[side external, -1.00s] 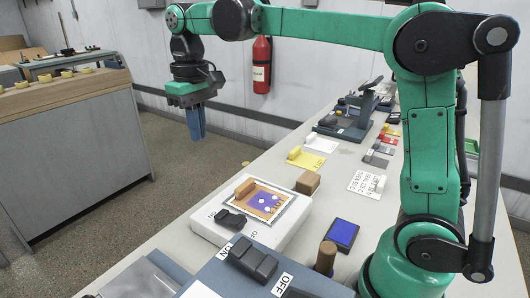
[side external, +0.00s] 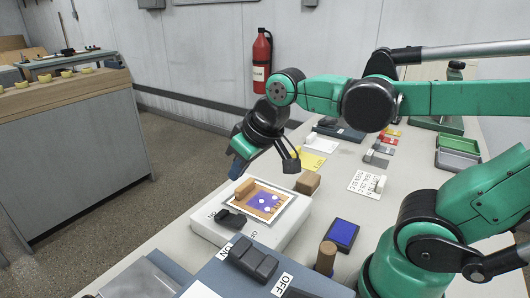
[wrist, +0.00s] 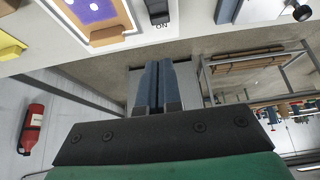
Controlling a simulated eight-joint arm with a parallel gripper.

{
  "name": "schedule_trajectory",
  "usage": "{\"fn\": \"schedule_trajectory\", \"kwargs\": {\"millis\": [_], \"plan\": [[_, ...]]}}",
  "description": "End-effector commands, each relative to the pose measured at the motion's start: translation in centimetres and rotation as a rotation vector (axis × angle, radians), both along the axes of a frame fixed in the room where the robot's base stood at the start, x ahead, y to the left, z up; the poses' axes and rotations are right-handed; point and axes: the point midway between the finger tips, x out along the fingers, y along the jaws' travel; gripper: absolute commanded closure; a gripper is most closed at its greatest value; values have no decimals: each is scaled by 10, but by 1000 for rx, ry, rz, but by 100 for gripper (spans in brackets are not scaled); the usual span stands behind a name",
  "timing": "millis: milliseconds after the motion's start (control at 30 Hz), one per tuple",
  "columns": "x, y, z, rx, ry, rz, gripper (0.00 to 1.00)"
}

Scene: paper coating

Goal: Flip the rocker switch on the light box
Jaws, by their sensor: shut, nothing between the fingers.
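The white light box (side external: 285,235) sits on the table, with a lit purple picture panel (side external: 262,200) on top. Its black rocker switch (side external: 230,218) is at the near left end of the box. The switch also shows at the top of the wrist view (wrist: 159,11), beside the label "ON". My gripper (side external: 236,172) is above and behind the box's far left corner, apart from the switch, tilted down to the left. Its blue fingers (wrist: 154,88) are together and empty in the wrist view. The tilt of the rocker is too small to tell.
A larger dark rocker switch (side external: 253,260) with ON and OFF labels is on a blue-grey box in front. A wooden block (side external: 307,182), a blue ink pad (side external: 342,234) and a brown cylinder (side external: 326,257) stand near the light box. Floor lies open to the left.

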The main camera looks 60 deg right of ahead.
Motion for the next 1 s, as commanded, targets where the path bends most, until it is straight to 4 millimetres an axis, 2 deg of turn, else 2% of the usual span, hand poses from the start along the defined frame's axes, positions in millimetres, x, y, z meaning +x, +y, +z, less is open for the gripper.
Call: {"fn": "schedule_trajectory", "kwargs": {"millis": [133, 167, 300, 400, 567, 800, 1000], "plan": [[-14, 0, -18, -1, -81, -1, 100], [-15, 0, -20, -1, -92, -1, 94], [-14, 0, -23, -1, -85, -1, 55], [-8, 0, -22, 0, -16, 0, 29], [10, 1, -25, 1, 167, 1, 29], [34, 3, -45, -1, 415, 1, 29], [41, 4, -56, -1, 506, 1, 29]]}}
